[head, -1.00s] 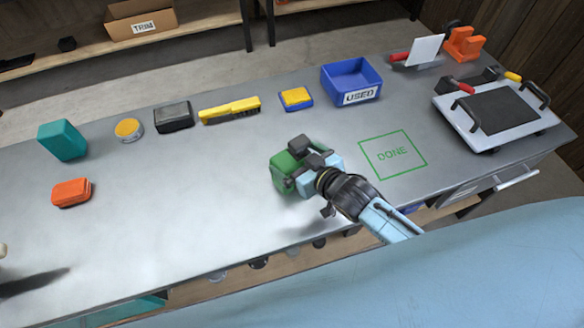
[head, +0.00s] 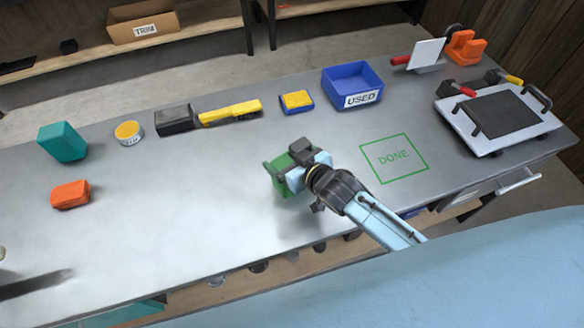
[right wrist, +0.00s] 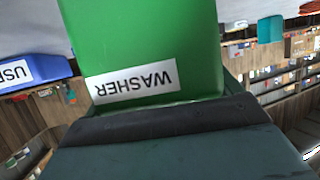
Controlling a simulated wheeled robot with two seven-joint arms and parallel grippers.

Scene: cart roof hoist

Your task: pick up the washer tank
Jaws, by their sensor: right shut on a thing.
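The washer tank is a green block-shaped container (head: 281,181), near the middle of the bench in the head view. My right gripper (head: 290,172) is shut on it, and a soft shadow below suggests it hangs just above the bench. In the right wrist view the green tank (right wrist: 145,45) fills the middle, with a white WASHER label upside down. Dark gripper parts cover its lower end. My left gripper cannot be made out; only a small pale piece shows at the left edge of the head view.
The grey bench (head: 190,215) is clear around the tank. A green DONE square (head: 394,158) lies to its right. Behind are a blue USED bin (head: 351,86), a yellow-blue sponge (head: 297,102) and a yellow brush (head: 229,111). A teal block (head: 62,142) and orange block (head: 70,194) stand left.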

